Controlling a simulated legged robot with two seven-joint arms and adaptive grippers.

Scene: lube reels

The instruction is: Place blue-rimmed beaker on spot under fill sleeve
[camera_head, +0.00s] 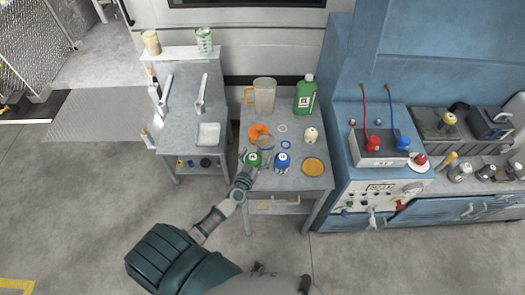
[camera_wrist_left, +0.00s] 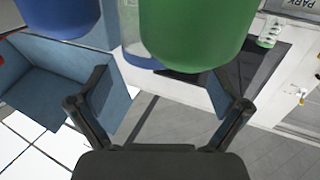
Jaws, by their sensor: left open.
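A clear beaker (camera_head: 265,143) stands on the grey work table behind a green-topped container (camera_head: 253,160) and a blue-topped container (camera_head: 282,161). A clear object with a blue edge, likely this beaker (camera_wrist_left: 133,45), shows in the left wrist view. It is partly hidden between the large green container (camera_wrist_left: 195,35) and the blue container (camera_wrist_left: 60,15). My left gripper (camera_head: 245,176) is at the table's front left edge, close to the green-topped container. In the wrist view its fingers (camera_wrist_left: 160,100) are spread with nothing between them. I cannot make out the fill sleeve or its spot.
The table (camera_head: 305,183) also carries a jug (camera_head: 263,95), a green bottle (camera_head: 305,95), an orange item (camera_head: 258,131), a cream container (camera_head: 311,135) and a yellow disc (camera_head: 314,167). A blue console (camera_head: 338,150) stands to the right. A narrower bench (camera_head: 183,108) stands left, past a gap.

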